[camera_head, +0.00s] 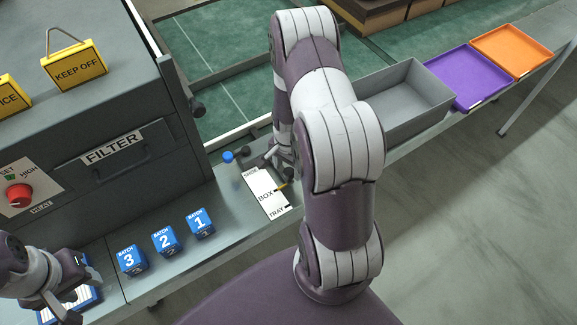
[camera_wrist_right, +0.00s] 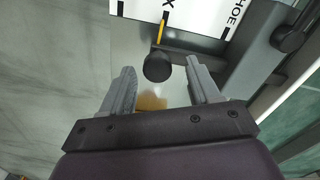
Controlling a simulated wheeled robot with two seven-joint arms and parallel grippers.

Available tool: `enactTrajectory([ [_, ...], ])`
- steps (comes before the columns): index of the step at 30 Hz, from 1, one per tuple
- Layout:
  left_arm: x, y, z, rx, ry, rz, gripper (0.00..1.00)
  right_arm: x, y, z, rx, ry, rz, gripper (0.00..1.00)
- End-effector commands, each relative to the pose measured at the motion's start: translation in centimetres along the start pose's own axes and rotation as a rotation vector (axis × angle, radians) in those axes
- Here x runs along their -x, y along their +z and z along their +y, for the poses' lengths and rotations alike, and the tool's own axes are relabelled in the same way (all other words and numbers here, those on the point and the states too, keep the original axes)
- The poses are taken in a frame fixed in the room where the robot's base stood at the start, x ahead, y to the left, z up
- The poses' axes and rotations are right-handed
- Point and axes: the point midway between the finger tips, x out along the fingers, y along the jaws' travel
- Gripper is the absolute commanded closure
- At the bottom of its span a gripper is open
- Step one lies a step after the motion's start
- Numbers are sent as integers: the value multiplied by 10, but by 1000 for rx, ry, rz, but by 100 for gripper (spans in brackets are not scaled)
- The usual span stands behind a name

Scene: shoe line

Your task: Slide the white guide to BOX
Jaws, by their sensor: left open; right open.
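A white scale card (camera_head: 262,182) reads SHOE, BOX and TRAY from far to near; part of it shows in the right wrist view (camera_wrist_right: 205,14). A yellow pointer (camera_wrist_right: 161,30) lies beside the word BOX, with a black knob (camera_wrist_right: 157,66) at its end. A white rail (camera_head: 238,133) runs along the conveyor's near edge. My right gripper (camera_wrist_right: 159,80) is open, with the knob between and slightly beyond its fingertips and gaps on both sides. In the head view its arm partly hides it. My left gripper (camera_head: 68,292) is open at lower left.
Blue BATCH blocks (camera_head: 164,241) stand on the grey bench left of the card. A blue knob (camera_head: 228,157) is near the card's far end. The FILTER machine (camera_head: 112,145) stands at left. Grey (camera_head: 430,90), purple (camera_head: 470,80) and orange (camera_head: 513,50) trays are at right.

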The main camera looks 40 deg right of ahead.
Motion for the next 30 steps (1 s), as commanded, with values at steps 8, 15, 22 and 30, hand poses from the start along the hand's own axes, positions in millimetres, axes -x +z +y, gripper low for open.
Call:
enactTrajectory([
  [8, -4, 0, 0, 0, 0, 0, 57, 70, -1, -2, 0, -4, 5, 39],
  [15, -5, 1, 0, 0, 0, 0, 57, 114, 0, -2, 0, 0, 2, 39],
  [22, -5, 1, 0, 0, 0, 0, 57, 120, 0, -2, 0, 2, 0, 39],
  [30, -5, 1, 0, 0, 0, 0, 57, 119, 0, -2, 0, 2, 0, 39],
])
